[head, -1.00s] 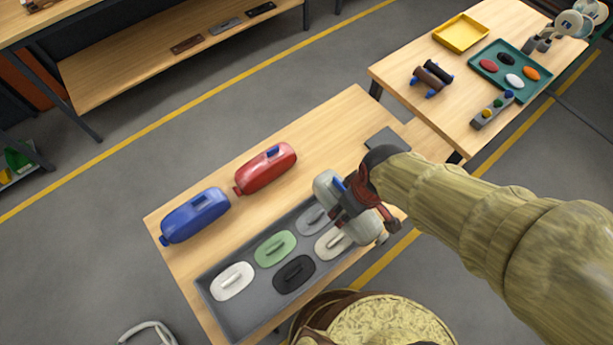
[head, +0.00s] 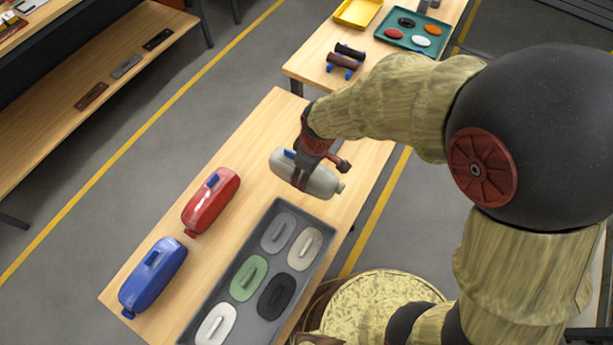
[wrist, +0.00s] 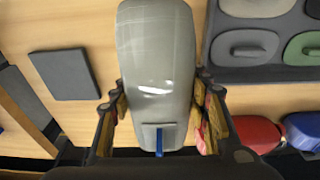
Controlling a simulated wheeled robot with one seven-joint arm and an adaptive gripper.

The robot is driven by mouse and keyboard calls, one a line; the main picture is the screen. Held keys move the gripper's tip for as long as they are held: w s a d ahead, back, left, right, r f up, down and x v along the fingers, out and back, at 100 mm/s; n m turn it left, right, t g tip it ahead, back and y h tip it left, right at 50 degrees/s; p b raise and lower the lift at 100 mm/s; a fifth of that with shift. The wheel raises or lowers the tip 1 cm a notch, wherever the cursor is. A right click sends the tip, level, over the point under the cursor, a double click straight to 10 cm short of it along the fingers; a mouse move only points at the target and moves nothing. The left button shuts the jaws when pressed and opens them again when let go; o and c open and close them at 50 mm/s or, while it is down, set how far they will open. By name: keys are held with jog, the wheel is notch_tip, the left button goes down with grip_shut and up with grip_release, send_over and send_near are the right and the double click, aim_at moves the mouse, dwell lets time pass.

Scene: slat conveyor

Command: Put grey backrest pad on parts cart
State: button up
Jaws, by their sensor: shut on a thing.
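The grey backrest pad, as I take it, is a long rounded light-grey body (head: 322,183) with a blue tab at one end. It also shows in the wrist view (wrist: 157,60). My gripper (head: 304,172) is shut around it; in the wrist view my fingers (wrist: 160,108) lie on both sides of it. It hangs over the wooden tabletop (head: 262,130), beyond the far end of the grey tray; any gap beneath it cannot be judged. A flat dark-grey square (wrist: 63,74) lies beside it. I cannot tell which surface is the parts cart.
The grey tray (head: 232,285) holds several oval pads with ridges, one of them grey (head: 278,230). A red body (head: 211,200) and a blue body (head: 153,275) lie left of it. Another table (head: 310,72) behind carries a yellow tray (head: 357,12) and a green tray (head: 380,40).

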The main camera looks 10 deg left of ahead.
jog(key=shift+w+f, duration=1.05)
jog(key=shift+f, duration=0.2)
jog(key=shift+w+f+b, duration=0.1)
jog(key=shift+f+b, duration=0.6)
jog(key=shift+f, duration=0.85)
jog(key=shift+f, duration=0.1)
jog(key=o, duration=1.1)
jog(key=shift+o, duration=0.2)
jog(key=r, duration=0.4)
jog(key=d+r+p, duration=0.1)
jog(key=r, duration=0.3)
jog(key=s+r+p, duration=0.1)
jog(key=r, duration=0.3)
jog(key=shift+d, duration=0.25)
